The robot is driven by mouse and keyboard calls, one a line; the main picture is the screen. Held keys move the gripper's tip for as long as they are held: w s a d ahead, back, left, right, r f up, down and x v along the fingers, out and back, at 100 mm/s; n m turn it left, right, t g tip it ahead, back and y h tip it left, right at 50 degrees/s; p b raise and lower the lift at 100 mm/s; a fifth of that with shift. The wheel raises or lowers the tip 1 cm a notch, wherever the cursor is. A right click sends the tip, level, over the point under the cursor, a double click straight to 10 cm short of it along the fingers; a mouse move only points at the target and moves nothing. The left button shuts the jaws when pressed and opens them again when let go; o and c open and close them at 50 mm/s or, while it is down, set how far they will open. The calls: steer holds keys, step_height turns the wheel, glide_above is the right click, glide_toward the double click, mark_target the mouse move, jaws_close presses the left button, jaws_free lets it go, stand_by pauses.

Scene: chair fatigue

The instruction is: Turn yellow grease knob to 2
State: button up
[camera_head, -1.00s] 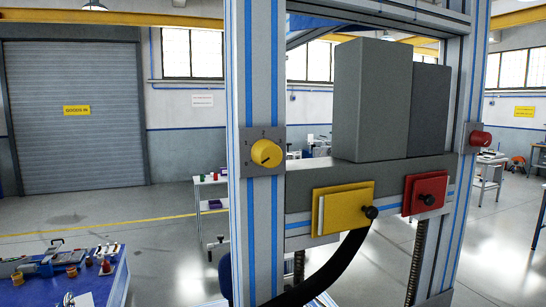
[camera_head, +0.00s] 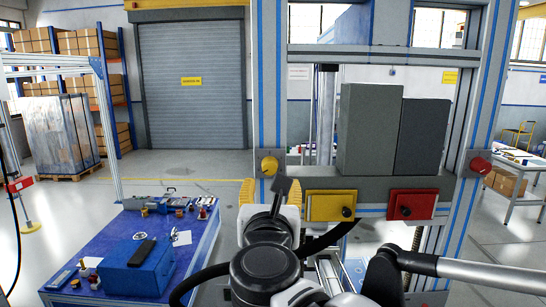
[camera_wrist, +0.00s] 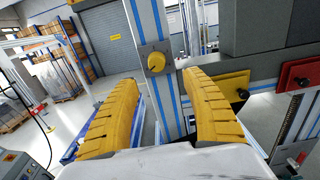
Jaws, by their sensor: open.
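The yellow grease knob (camera_head: 269,166) sits on a grey plate on the left upright of the machine frame. In the wrist view the yellow knob (camera_wrist: 156,62) shows ahead of my fingers, between and beyond their tips. My gripper (camera_head: 268,186) has yellow ribbed fingers and is just below the knob in the head view. In the wrist view my gripper (camera_wrist: 160,72) is open, its fingers wide apart, with nothing between them. The fingers look apart from the knob. The knob's pointer and the numbers on its plate are too small to read now.
A red knob (camera_head: 480,165) is on the right upright. A yellow panel (camera_head: 322,206) and a red panel (camera_head: 412,205), each with a black knob, are on the crossbar. A blue table (camera_head: 92,226) with a blue box (camera_head: 137,268) stands at the left.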

mark_target(269, 169)
steer(key=w, duration=0.5)
steer(key=w+p, duration=0.1)
steer(key=w, duration=0.5)
steer(key=shift+w+a, duration=0.2)
steer(key=shift+w, duration=0.05)
steer(key=shift+s+d, duration=0.1)
steer(key=c, duration=1.2)
